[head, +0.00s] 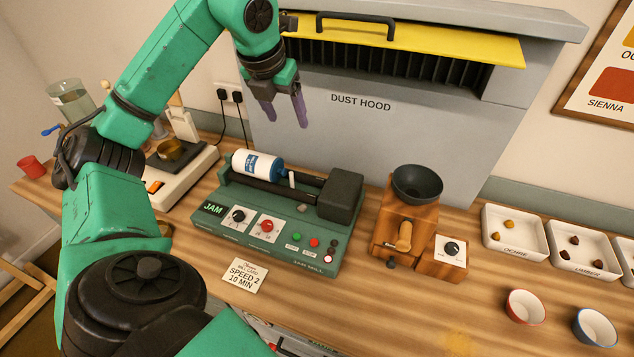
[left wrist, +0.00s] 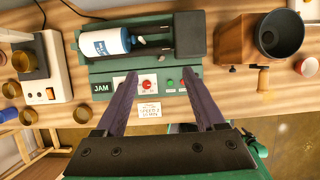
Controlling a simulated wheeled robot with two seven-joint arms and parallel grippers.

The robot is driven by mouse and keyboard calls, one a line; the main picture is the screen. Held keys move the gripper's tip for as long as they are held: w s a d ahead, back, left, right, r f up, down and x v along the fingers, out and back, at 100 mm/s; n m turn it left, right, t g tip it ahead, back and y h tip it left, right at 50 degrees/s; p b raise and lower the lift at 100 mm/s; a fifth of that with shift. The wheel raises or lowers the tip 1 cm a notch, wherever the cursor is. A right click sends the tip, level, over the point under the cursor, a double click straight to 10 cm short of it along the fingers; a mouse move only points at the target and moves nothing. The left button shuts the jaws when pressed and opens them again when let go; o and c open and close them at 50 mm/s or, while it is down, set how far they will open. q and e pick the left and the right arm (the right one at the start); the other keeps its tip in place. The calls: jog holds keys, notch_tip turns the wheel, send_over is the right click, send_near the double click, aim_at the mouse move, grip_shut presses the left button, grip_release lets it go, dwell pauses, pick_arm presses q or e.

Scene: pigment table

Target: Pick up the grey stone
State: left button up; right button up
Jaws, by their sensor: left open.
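A small pale greyish lump (head: 302,208), possibly the grey stone, lies on the green deck of the jar mill (head: 210,209), in front of the rollers. It also shows in the left wrist view (left wrist: 165,52); its exact colour is hard to tell. No other clearly grey stone shows. My left gripper (head: 286,114) is open and empty, with purple fingers pointing down, in the air above the mill. In the left wrist view its fingers (left wrist: 160,80) spread either side of the mill's front panel. My right gripper is not in view.
A white and blue jar (head: 258,165) lies on the rollers. A wooden grinder with a dark bowl (head: 417,184) stands right of the mill. White trays (head: 510,251) with lumps, and small cups (head: 525,307), are further right. The dust hood (head: 400,135) stands behind.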

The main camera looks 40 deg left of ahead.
pick_arm(q)
notch_tip(320, 180, down, 3)
jog(key=b, duration=1.8)
send_near(301, 205)
jog(key=x, duration=0.7)
jog(key=shift+w+f, duration=0.1)
jog(key=shift+f, duration=0.25)
jog(key=shift+w+f, duration=0.25)
jog(key=shift+f, duration=0.2)
grip_shut()
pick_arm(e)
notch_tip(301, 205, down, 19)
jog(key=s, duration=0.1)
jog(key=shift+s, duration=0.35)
